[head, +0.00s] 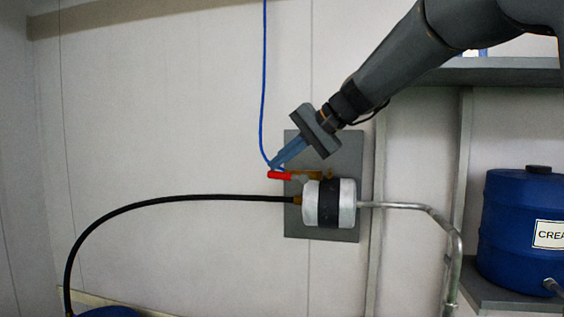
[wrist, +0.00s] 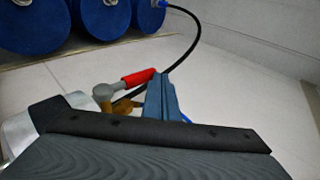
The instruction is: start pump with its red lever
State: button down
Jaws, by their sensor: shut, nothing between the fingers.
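The pump (head: 347,202), a white cylinder with a black band, is mounted on a grey wall plate (head: 294,222). Its red lever (head: 281,175) points left from a brass valve (head: 310,173) on top of the pump. In the wrist view the red lever (wrist: 139,77) sits on a grey arm beside the fingers. My gripper (head: 277,163) is shut and empty, with its blue fingertips right at the lever's upper side. In the wrist view the fingertips (wrist: 161,84) are at the lever's end. I cannot tell whether they touch it.
A black hose (head: 160,201) runs left from the pump and a metal pipe (head: 445,240) bends down at right. A blue hose (head: 263,80) hangs behind my fingers. A blue drum (head: 521,220) stands on a shelf at right. More blue drums (wrist: 33,25) show in the wrist view.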

jog(key=shift+a+f, duration=0.25)
dwell(0.4)
notch_tip(320, 180, up, 14)
jog(key=s, duration=0.2)
jog(key=shift+s, duration=0.35)
jog(key=shift+f, duration=0.15)
dwell(0.5)
